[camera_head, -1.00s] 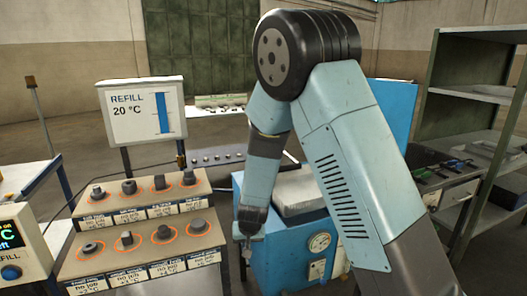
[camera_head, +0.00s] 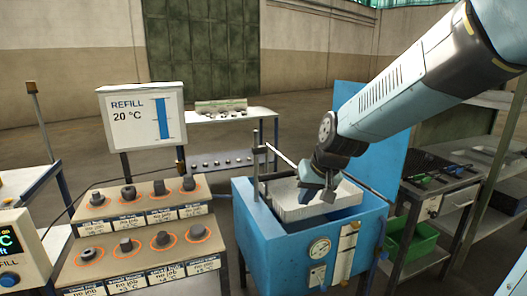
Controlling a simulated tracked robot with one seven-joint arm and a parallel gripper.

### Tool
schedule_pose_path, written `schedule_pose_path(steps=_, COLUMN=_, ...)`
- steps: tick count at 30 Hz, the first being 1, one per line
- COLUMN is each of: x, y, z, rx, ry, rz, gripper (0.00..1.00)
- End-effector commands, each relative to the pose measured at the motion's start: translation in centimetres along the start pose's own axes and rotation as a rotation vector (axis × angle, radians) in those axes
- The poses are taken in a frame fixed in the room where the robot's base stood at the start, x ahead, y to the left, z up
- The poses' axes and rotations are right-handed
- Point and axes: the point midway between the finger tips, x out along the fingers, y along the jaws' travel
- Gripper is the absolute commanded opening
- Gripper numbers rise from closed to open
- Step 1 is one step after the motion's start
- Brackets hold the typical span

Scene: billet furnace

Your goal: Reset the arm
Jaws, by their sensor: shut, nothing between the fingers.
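My gripper (camera_head: 322,196) is at the end of my light-blue and black arm, which reaches in from the upper right.
The tank's raised blue lid (camera_head: 372,150) stands behind my arm. A stepped rack (camera_head: 135,235) with several dark parts is at the left, below a "REFILL 20 °C" sign (camera_head: 142,115). Shelving (camera_head: 475,165) and a green bin (camera_head: 408,240) are at the right. Floor shows behind.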

Motion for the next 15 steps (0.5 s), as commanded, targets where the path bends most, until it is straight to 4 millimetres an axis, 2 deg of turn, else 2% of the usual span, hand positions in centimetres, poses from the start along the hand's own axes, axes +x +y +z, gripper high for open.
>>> schedule_pose_path(steps=1, x=-1.6, y=0.6, z=0.5, rx=0.004, ry=0.012, rz=0.007, gripper=0.00)
schedule_pose_path(steps=6, x=-5.8, y=2.5, z=2.6, rx=0.009, ry=0.032, rz=0.041, gripper=0.00)
schedule_pose_path(steps=15, x=-12.3, y=5.5, z=7.5, rx=0.028, ry=0.065, rz=0.132, gripper=0.00)
